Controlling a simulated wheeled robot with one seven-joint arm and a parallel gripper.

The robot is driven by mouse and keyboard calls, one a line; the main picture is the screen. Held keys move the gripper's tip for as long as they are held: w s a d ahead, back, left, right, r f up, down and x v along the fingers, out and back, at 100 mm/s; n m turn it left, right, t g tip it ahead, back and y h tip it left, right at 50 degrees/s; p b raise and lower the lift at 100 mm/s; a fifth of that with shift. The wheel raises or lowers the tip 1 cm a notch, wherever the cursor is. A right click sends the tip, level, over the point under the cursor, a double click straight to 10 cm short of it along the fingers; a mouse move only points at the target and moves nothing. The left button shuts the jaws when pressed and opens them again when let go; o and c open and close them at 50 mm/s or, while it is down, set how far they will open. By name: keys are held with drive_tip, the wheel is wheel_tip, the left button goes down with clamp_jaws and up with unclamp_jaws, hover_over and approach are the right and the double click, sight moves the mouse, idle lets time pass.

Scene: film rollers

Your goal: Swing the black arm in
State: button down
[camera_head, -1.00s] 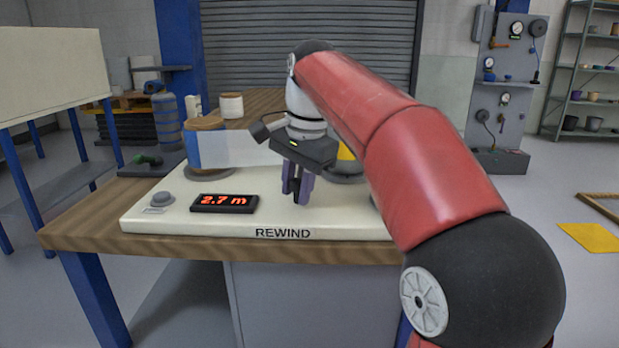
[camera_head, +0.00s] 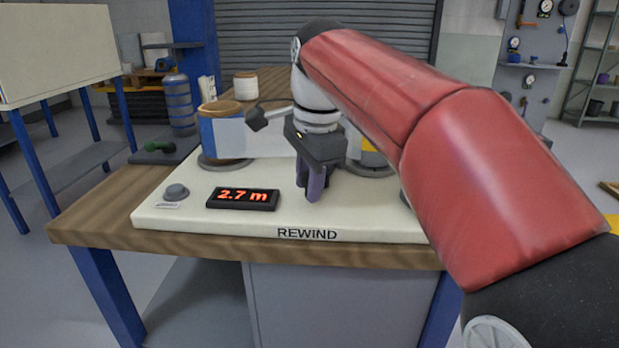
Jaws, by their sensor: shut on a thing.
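My gripper (camera_head: 312,186) points down over the cream rewind bench top, behind the REWIND lettering. Its purple fingers are close together around something dark, which I take to be the black arm; the fingers and wrist hide most of it. A film roll with a blue-and-white band (camera_head: 221,135) stands upright on the left spindle. A pale film strip runs right from it behind my gripper. A second, yellowish roll (camera_head: 372,160) on the right is mostly hidden by my arm. A dark angular piece (camera_head: 257,118) shows left of my wrist; I cannot tell what it belongs to.
A display reading 2.7 m (camera_head: 243,198) and a grey round button (camera_head: 176,192) sit on the left of the cream bench top (camera_head: 190,222). A white spool (camera_head: 246,86) stands behind. My red arm covers the right side.

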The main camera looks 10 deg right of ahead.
drive_tip(key=c, duration=1.2)
unclamp_jaws()
drive_tip(key=r, duration=0.2)
drive_tip(key=s+r+p, duration=0.1)
drive_tip(key=r, duration=0.2)
drive_tip(key=r+p, duration=0.1)
drive_tip(key=r, duration=0.1)
drive_tip(key=shift+s+d+r, duration=0.15)
drive_tip(key=shift+d+r, duration=0.1)
drive_tip(key=shift+r, duration=0.1)
